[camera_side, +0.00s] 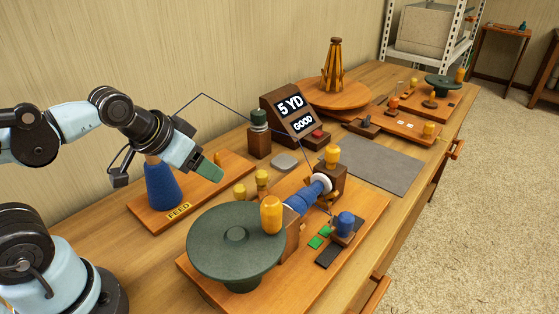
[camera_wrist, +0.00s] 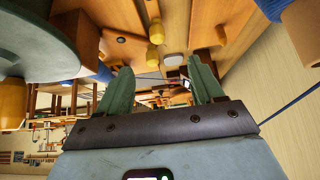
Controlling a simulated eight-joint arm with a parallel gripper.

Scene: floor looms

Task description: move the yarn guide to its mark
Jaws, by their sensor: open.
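My gripper (camera_side: 209,172) hangs open and empty above the bench, between the blue feed cone (camera_side: 163,186) and the green wheel (camera_side: 236,240). Its two green fingers stand apart in the wrist view (camera_wrist: 160,82), with nothing held between them. A blue-knobbed piece (camera_side: 346,224) stands on the winder board, right of the blue yarn spool (camera_side: 305,198); it may be the yarn guide, but I cannot be sure. Small green squares (camera_side: 315,242) and a dark plate (camera_side: 329,256) lie beside it; I cannot tell which is the mark. My gripper is well apart from these.
Yellow pegs (camera_side: 262,178) and a yellow handle (camera_side: 271,215) rise near the wheel. A green-topped post (camera_side: 259,133) and a sign reading "5 YD GOOD" (camera_side: 290,112) stand behind. Thin yarn runs overhead from the cone side. A grey mat (camera_side: 372,163) lies clear.

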